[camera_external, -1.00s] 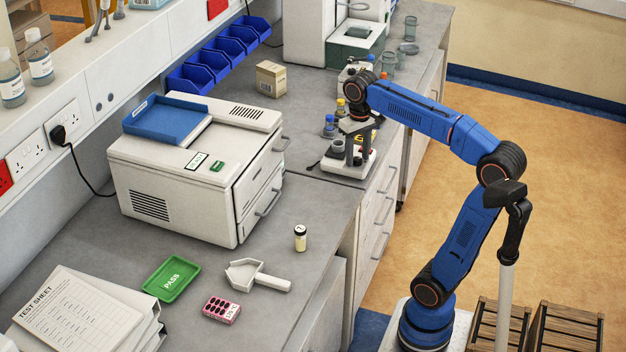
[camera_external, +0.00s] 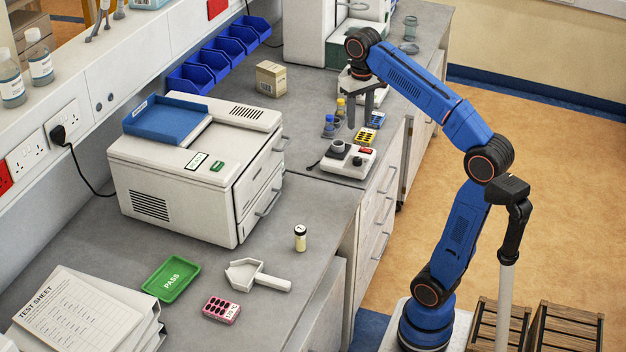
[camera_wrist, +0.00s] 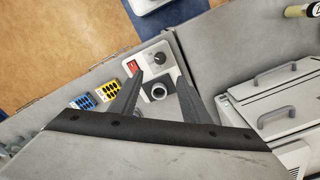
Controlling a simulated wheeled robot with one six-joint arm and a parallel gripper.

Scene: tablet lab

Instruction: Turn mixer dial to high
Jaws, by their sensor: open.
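The mixer (camera_external: 347,163) is a small white device on the bench, right of the big white machine. It has a dark dial (camera_external: 357,161) on its front, a red patch (camera_external: 366,150) and a round grey cup on top. In the wrist view the mixer body (camera_wrist: 176,72) shows between and beyond my fingers, with the dial (camera_wrist: 160,57) past the round cup (camera_wrist: 158,92). The dial's setting is too small to read. My gripper (camera_external: 360,122) is open and empty, pointing down above and behind the mixer, apart from it. It also shows in the wrist view (camera_wrist: 160,79).
Yellow and blue vial racks (camera_external: 376,119) and small capped bottles (camera_external: 329,126) stand just behind the mixer. The white machine (camera_external: 195,165) is to its left. A scoop (camera_external: 258,275), green tray (camera_external: 172,279) and pink rack (camera_external: 221,309) lie on the nearer bench.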

